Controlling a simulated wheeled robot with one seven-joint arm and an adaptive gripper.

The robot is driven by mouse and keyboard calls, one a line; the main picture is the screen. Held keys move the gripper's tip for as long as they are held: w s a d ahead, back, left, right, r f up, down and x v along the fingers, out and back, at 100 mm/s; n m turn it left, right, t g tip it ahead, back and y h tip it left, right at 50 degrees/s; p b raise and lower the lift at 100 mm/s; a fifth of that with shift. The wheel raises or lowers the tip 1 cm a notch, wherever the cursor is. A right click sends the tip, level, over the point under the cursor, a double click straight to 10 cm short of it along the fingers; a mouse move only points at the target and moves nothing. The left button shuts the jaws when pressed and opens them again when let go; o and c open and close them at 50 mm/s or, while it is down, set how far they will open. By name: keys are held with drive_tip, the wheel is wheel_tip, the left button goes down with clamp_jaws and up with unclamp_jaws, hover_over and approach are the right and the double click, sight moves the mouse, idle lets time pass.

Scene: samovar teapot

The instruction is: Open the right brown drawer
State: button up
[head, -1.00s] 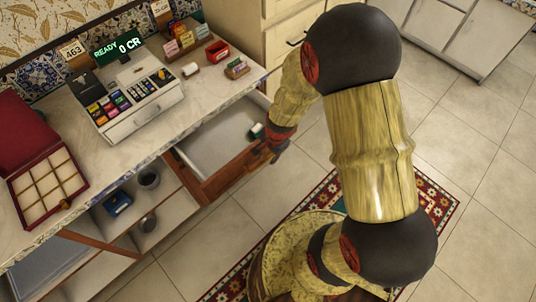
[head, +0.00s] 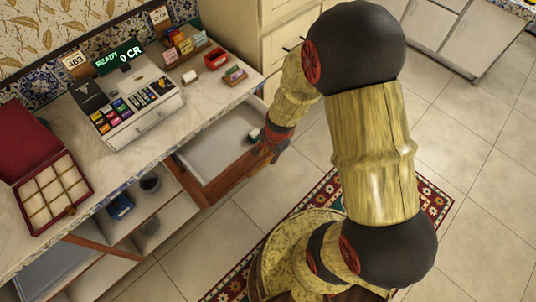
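The right brown drawer (head: 228,180) is pulled out from under the counter in the head view. Its pale interior shows, with a small white and dark item (head: 254,135) near its right end. My gripper (head: 264,153) is at the right part of the drawer's front edge, reaching down from the right. Its fingers are small, dark and partly hidden by my arm. I cannot tell whether they are closed on the drawer front or only touch it. The drawer's handle is not visible.
The counter (head: 195,112) above holds a cash register (head: 130,108), an open red compartment box (head: 52,190) and small card holders. Open shelves (head: 165,225) with cups lie left of the drawer. A patterned rug (head: 310,205) and tiled floor (head: 485,190) lie in front.

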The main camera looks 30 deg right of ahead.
wheel_tip(320, 180, up, 12)
drive_tip(key=s, duration=0.2)
drive_tip(key=shift+d, duration=0.35)
drive_tip(key=shift+f, duration=0.2)
